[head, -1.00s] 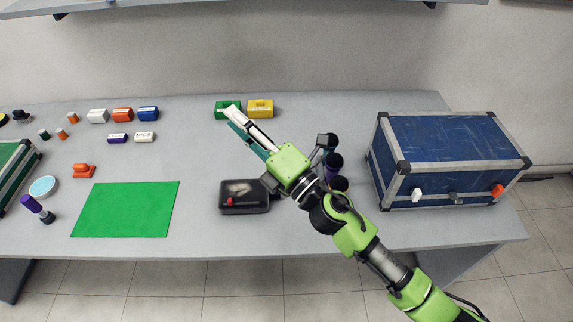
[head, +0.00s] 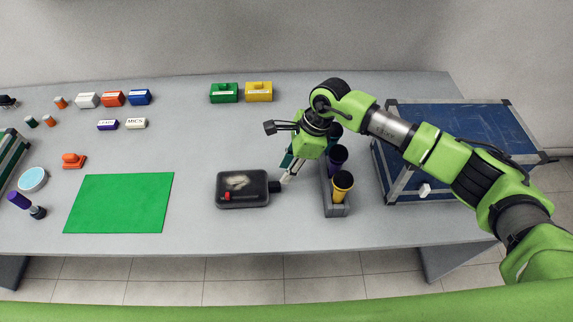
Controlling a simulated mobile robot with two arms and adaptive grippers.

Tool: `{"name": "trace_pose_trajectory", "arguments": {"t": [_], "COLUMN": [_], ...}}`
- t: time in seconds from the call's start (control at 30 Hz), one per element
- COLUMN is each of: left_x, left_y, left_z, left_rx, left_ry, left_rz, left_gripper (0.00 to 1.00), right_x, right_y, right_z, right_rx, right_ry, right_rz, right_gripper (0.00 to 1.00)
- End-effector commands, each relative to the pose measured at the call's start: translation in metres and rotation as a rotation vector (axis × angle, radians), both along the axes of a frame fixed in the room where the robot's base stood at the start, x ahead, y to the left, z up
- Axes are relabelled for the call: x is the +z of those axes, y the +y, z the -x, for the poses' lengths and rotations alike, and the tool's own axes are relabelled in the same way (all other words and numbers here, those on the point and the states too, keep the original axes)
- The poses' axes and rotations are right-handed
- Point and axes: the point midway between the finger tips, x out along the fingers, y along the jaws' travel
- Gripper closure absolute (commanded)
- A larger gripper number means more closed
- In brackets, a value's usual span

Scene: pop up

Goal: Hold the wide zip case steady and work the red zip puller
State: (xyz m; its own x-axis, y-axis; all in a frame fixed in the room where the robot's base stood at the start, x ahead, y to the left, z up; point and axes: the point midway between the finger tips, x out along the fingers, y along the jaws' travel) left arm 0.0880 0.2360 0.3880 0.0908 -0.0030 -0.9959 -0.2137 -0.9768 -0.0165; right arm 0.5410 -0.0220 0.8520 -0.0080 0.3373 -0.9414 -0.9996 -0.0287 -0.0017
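The black zip case (head: 257,197), with a clear window showing pale contents, lies flat on the grey table. The red zip puller (head: 227,197) is at its lower left corner. A black tab (head: 275,187) sticks out from its right side. My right gripper (head: 284,174) points down just right of the case, close above the tab. Its teal and white fingers look apart with nothing between them. I cannot tell whether a finger touches the tab. My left gripper is not in view.
A grey rack (head: 337,211) with purple, yellow-topped and dark cylinders stands close right of my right gripper. A blue trunk (head: 465,125) is beyond it. A green mat (head: 118,203) lies left of the case. Green (head: 223,93) and yellow (head: 259,92) boxes stand behind.

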Motion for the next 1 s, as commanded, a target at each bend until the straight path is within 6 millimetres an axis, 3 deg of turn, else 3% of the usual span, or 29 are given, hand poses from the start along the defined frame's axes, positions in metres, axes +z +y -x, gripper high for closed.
{"name": "trace_pose_trajectory", "arguments": {"t": [0.37, 0.5, 0.73, 0.83, 1.0], "left_x": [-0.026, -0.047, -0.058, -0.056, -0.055], "left_y": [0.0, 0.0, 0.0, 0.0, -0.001], "left_z": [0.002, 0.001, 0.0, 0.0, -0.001], "left_rx": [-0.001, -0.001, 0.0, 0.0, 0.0], "left_ry": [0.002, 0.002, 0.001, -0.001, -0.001], "left_rz": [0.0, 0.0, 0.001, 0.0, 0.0], "left_gripper": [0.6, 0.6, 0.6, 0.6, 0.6], "right_x": [-0.045, -0.063, -0.071, -0.069, -0.068], "right_y": [0.017, 0.022, 0.028, 0.027, 0.028], "right_z": [0.002, 0.001, 0.001, 0.001, 0.001], "right_rx": [0.0, 0.001, 0.0, -0.001, -0.001], "right_ry": [0.003, 0.0, 0.0, 0.001, 0.001], "right_rz": [-0.005, -0.005, -0.006, -0.006, -0.007], "right_gripper": [0.74, 0.74, 0.74, 0.96, 0.95]}}
